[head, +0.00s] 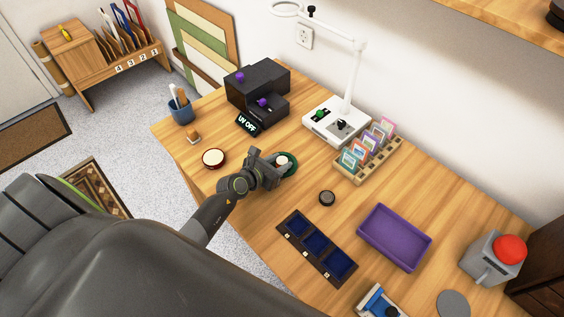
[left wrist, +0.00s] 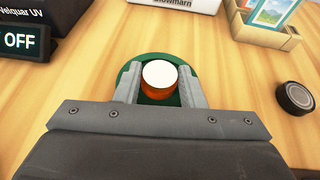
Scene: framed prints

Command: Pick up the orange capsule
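The orange capsule (left wrist: 158,80), a short round piece with a white top and orange side, stands upright over a round green pad (left wrist: 132,70) in the left wrist view. Its white top also shows in the head view (head: 282,160). My left gripper (left wrist: 159,88) has one finger on each side of the capsule, and both appear to touch it. I cannot tell whether the capsule is lifted off the pad. In the head view my left gripper (head: 278,165) reaches over the table from the lower left. My right gripper is not in view.
A red-rimmed cream disc (head: 213,158) lies left of the gripper and a small dark puck (head: 327,198) to its right. A black UV box (head: 258,90), white lamp base (head: 337,122) and wooden card rack (head: 368,161) stand behind. A purple tray (head: 394,238) is further right.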

